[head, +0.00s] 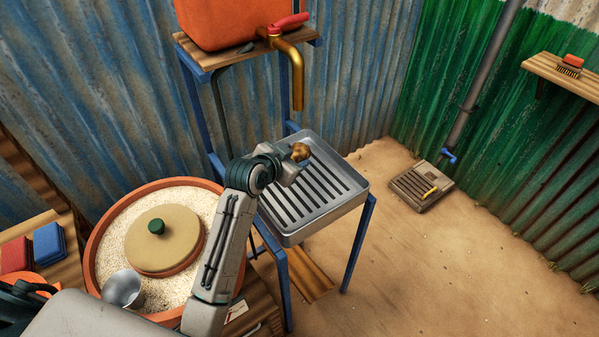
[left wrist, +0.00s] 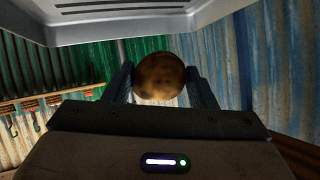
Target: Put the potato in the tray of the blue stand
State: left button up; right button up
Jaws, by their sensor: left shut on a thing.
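The potato (head: 300,152) is small, brown and rounded. My left gripper (head: 295,160) is shut on it. In the left wrist view the potato (left wrist: 160,76) sits between the two fingers of my left gripper (left wrist: 161,80). The blue stand (head: 360,243) has blue legs and a grey metal tray (head: 345,202) with dark slots. In the head view the gripper and potato overlap the back left part of the tray. The tray's edge (left wrist: 110,32) shows at the top of the left wrist view, apart from the potato. My right gripper is not in view.
A brass tap (head: 297,75) hangs from an orange container (head: 225,22) on a wooden shelf above the tray's back. An orange-rimmed bowl of pale grain (head: 108,225) with a round lid (head: 170,245) and a metal scoop (head: 122,288) stands left. The sandy floor at right is mostly clear.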

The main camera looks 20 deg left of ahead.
aim_at(293, 190)
pick_arm(q)
jog(key=f, duration=0.2)
jog(key=s+f, duration=0.1)
jog(key=f, duration=0.1)
jog(key=shift+s+d, duration=0.1)
jog(key=f, duration=0.4)
jog(key=shift+w+f+p, duration=0.1)
jog(key=shift+w+p, duration=0.2)
jog(key=shift+p, duration=0.05)
jog(key=shift+s+f, duration=0.1)
jog(key=shift+f, duration=0.2)
jog(key=shift+f, duration=0.15)
jog(key=o, duration=0.8)
jog(key=shift+c, duration=0.2)
jog(key=b+v, duration=0.1)
jog(key=v, duration=1.1)
